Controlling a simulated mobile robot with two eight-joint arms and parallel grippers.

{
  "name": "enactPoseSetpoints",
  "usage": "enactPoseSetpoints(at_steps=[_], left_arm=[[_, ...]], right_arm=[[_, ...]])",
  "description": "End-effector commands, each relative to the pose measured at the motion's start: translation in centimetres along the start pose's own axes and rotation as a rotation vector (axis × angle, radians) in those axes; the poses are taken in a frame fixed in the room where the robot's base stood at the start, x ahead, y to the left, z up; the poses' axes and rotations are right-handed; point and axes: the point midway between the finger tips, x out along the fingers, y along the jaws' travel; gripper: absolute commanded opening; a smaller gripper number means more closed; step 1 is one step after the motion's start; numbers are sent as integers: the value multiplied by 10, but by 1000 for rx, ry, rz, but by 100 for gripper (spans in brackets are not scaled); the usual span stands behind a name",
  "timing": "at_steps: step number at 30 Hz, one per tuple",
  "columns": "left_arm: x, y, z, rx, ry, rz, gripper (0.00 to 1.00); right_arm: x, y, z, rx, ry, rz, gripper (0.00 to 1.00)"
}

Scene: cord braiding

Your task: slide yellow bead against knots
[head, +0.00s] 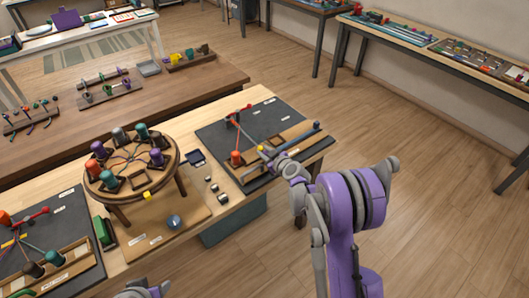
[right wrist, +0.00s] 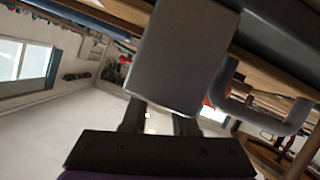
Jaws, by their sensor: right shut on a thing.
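A small yellow bead (head: 261,149) shows at the tips of my right gripper (head: 268,153), over the dark mat on the right part of the workbench. The gripper is shut on it, and its fingers partly hide it. A grey cord (head: 249,133) runs from the red holder (head: 238,117) toward the bead. An orange cord (head: 237,137) goes down to an orange spool (head: 236,158). The knots are too small to make out. In the right wrist view a large grey block fills the middle and the bead cannot be made out. Only a purple and grey part of my left arm shows at the bottom edge.
A round braiding stand (head: 130,172) with several spools stands left of the mat (head: 212,132). Small metal weights (head: 211,187) sit between stand and mat. Another dark mat (head: 62,222) with spools lies far left.

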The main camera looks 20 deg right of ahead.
Motion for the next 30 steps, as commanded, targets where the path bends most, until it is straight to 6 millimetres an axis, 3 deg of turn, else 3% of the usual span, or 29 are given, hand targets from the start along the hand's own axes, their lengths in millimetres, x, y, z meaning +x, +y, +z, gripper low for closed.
enactPoseSetpoints(at_steps=[10,18,26,27,30], left_arm=[[0,0,0,0,0,0,50],[-4,0,-4,0,4,0,50],[-3,0,-4,0,3,0,50],[-3,0,-4,0,3,0,50],[-3,0,-4,0,3,0,50]], right_arm=[[2,0,-1,0,0,0,0],[34,0,-15,-1,1,-1,0],[36,0,-15,-1,0,0,0],[36,0,-15,-1,0,0,30],[36,0,-15,0,0,0,48]])
